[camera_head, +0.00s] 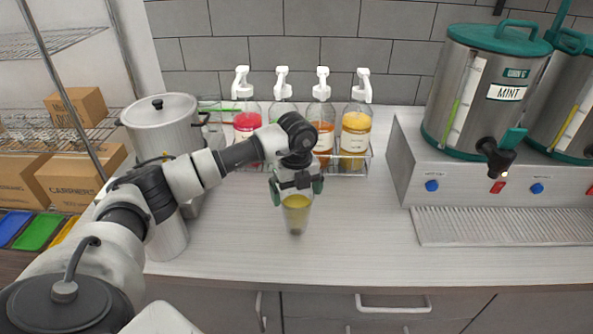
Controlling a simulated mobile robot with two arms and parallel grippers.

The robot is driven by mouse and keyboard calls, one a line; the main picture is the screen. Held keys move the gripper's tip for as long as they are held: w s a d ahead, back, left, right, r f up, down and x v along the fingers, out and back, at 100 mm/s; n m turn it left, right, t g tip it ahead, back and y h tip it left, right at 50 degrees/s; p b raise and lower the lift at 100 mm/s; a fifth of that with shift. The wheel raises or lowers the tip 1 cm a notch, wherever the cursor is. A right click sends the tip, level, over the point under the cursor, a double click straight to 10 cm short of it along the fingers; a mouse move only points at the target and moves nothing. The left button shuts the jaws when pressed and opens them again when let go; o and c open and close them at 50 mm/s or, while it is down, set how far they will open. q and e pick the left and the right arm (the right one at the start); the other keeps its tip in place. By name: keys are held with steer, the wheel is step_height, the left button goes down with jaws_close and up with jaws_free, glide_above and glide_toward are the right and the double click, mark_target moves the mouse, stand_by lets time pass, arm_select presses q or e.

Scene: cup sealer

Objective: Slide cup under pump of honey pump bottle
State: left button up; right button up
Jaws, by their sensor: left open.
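A clear cup (297,214) with yellow-green liquid stands upright on the white counter, in front of the pump bottles. My left gripper (297,188) is above the cup with its jaws open, one green-tipped finger on each side of the rim. Contact between fingers and cup cannot be told. Pump bottles with white pumps stand in a rack at the wall: a red one (247,124), one mostly hidden by my arm (281,112), an amber one (323,122) and a golden-yellow one (355,128). Their labels are too small to read, so which is honey is unclear. My right gripper is out of view.
A steel dispenser labelled MINT (487,92) stands on a raised base at the right, with a drip grate (510,226) in front. A steel pot (160,125) is at the left. The counter (360,220) right of the cup is clear.

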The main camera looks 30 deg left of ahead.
arm_select(q)
steer(key=shift+f, duration=1.35)
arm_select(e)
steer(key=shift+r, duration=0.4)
